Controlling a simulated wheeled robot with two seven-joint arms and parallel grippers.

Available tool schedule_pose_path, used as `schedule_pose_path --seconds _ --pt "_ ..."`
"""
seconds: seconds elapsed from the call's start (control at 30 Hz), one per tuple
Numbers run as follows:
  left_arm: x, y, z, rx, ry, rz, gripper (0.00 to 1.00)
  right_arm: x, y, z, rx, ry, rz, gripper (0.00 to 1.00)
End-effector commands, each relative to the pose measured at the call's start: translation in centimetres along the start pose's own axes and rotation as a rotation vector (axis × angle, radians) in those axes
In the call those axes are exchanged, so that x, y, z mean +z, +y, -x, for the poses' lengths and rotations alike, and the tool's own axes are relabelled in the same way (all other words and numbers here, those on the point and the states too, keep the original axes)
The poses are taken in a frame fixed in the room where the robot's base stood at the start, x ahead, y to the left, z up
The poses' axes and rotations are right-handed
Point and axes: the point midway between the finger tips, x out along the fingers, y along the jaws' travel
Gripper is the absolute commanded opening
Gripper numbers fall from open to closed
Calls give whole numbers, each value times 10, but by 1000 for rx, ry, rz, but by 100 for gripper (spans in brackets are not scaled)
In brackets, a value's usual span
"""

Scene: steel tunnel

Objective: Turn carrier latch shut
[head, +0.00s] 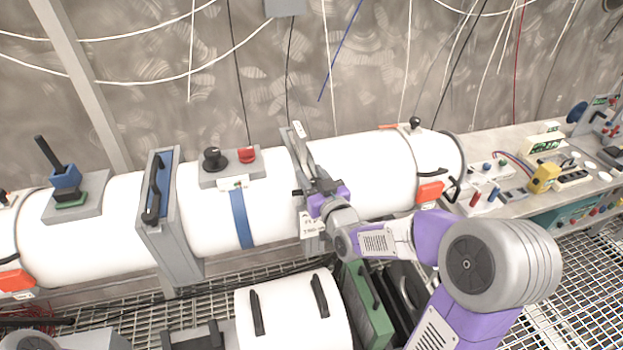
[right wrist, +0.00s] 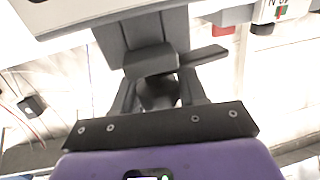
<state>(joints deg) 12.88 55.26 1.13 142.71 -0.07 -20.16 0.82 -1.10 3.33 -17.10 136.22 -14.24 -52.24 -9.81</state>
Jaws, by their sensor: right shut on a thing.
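My right gripper (head: 318,187) reaches the grey carrier frame (head: 303,150) that stands across the long white tube (head: 365,170). In the right wrist view the right gripper (right wrist: 158,92) is shut on a dark grey latch (right wrist: 150,62). The latch has a blocky body and a short lever pointing right. The fingers and the purple wrist hide most of the latch in the head view, so its exact angle cannot be told there. My left gripper is not clearly in view.
A grey frame with a black handle (head: 153,190) stands on the tube further left. A box with a black knob and red button (head: 231,165) sits on top. A bench with instruments (head: 540,165) is at right. A white case (head: 292,315) and green case (head: 365,310) stand below.

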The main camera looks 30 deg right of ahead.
Motion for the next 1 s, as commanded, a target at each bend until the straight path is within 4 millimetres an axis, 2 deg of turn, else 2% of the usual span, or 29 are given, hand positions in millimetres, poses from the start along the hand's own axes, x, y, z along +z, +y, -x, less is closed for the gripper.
schedule_pose_path --seconds 0.13,0.37,1.0 --pt "0 -3 -8 0 0 0 43 2 0 0 92 0 -2 11" --pt "0 -4 -10 0 0 0 43 1 3 0 266 -2 2 11" --pt "0 5 13 0 0 0 43 -1 13 6 859 -2 4 11"
